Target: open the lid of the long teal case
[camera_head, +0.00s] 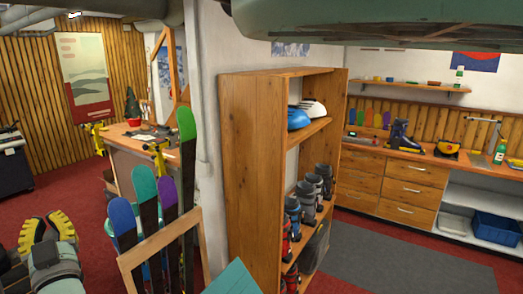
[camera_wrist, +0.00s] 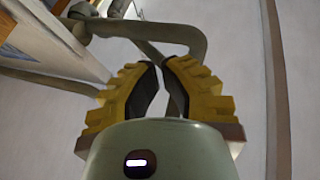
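A flat, bright teal surface (camera_head: 236,281) shows at the bottom edge of the head view, just left of the wooden shelf. My gripper (camera_head: 46,217) is at the lower left of the head view, well left of the teal surface. Its yellow, black-padded fingers also show in the wrist view (camera_wrist: 160,65). They lean toward each other with a narrow gap at the tips and nothing held between them. The teal surface does not show in the wrist view.
Several skis (camera_head: 186,150) stand in a wooden rack (camera_head: 130,262) between my gripper and the teal surface. A tall wooden shelf (camera_head: 252,170) holds boots and helmets. A workbench (camera_head: 118,150) stands behind the skis. Drawers (camera_head: 405,190) line the right wall, with clear floor before them.

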